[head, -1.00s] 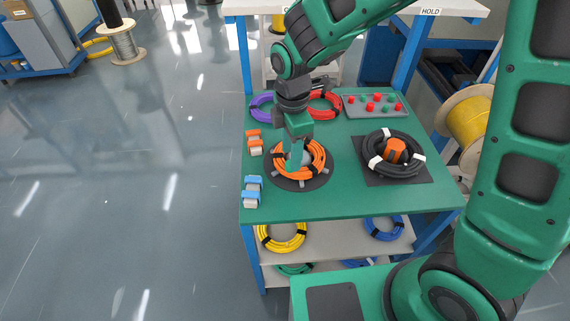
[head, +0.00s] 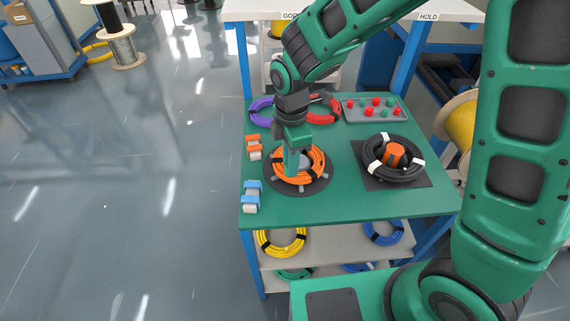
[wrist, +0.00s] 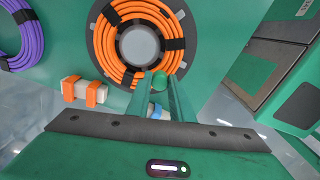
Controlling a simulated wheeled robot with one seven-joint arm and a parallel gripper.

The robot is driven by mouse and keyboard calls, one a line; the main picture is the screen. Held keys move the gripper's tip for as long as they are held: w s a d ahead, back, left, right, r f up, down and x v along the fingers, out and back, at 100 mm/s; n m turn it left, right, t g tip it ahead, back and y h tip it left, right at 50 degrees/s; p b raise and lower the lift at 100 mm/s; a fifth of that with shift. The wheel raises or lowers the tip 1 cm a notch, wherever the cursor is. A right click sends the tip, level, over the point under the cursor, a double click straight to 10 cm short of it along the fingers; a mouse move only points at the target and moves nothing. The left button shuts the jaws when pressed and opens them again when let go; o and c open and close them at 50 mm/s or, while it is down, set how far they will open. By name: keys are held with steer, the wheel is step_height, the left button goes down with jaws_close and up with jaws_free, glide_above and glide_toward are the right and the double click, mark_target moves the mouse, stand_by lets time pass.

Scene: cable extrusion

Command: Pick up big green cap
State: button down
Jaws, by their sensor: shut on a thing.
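My gripper (head: 291,172) points down over the orange cable coil (head: 316,162). In the wrist view, my gripper (wrist: 160,82) is shut on a round green cap (wrist: 159,79) between its fingertips. The cap is above the table, in front of the coil's lower rim in that view. In the head view the cap is hidden or blends with the green fingers. A grey tray (head: 349,112) at the back right of the table holds several red and green caps. I cannot tell the held cap's size against these.
The orange coil lies on a dark round plate (head: 272,181) with a grey hub. A black coil (head: 374,170) with an orange hub lies to the right. Purple (head: 257,112) and red (head: 327,103) coils lie behind. Orange (head: 254,147) and blue (head: 252,197) clamp-like blocks line the left edge.

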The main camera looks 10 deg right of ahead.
steer(key=shift+r, duration=0.6)
step_height(320, 180, up, 3)
steer(key=shift+f, duration=0.15)
steer(key=s+a+r, duration=0.7)
steer(key=s+a, duration=0.1)
steer(key=shift+a, duration=0.25)
steer(key=c, duration=2.2)
jaws_free()
steer(key=shift+c, duration=0.6)
